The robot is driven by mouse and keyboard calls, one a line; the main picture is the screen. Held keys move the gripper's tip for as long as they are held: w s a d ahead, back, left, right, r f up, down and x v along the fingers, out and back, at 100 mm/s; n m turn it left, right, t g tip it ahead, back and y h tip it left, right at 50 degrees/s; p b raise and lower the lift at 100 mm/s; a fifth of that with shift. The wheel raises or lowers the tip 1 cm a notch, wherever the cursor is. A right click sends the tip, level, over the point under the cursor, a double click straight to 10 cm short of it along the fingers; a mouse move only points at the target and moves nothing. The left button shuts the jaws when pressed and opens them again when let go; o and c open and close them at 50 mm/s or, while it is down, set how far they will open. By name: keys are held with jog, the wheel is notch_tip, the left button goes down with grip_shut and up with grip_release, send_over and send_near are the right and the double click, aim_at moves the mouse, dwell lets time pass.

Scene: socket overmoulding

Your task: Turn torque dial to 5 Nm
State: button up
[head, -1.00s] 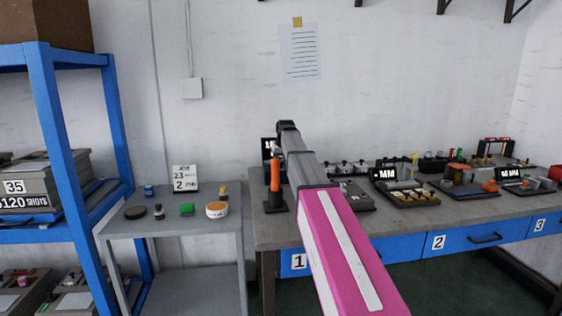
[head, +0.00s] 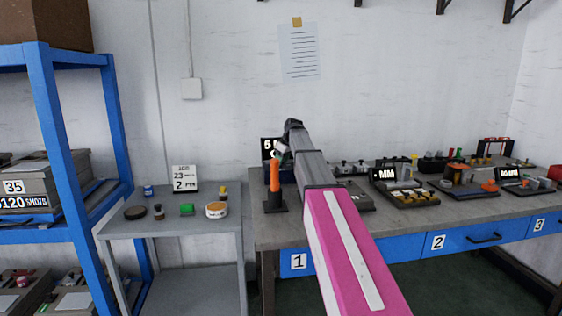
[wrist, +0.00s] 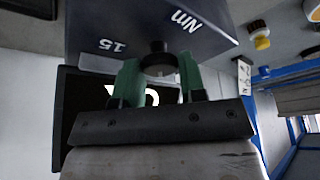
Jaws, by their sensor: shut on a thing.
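The torque dial (wrist: 157,58) is a dark round knob on a dark blue-grey box (wrist: 100,22) marked "Nm" and "15" in the wrist view. My gripper (wrist: 160,68) is shut on the dial, with its green fingers on either side of it. A black display (wrist: 72,105) with white characters is partly hidden behind the fingers. In the head view the display (head: 267,147) shows a digit that looks like 5. My arm hides most of the box there, and the dial's pointer cannot be made out.
An orange-handled tool (head: 275,175) stands upright on the workbench (head: 310,232) just left of my arm. Several devices line the bench to the right. A grey side table (head: 172,227) with small parts and a job card (head: 184,179) stands at left.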

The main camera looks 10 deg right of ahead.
jog(key=shift+w+n+g+y, duration=0.1)
jog(key=shift+n+g+y, duration=0.4)
jog(key=shift+n, duration=1.6)
jog(key=o, duration=0.9)
jog(key=shift+d, duration=0.1)
jog(key=v, duration=1)
jog(key=shift+d+r, duration=0.1)
jog(key=shift+r, duration=0.25)
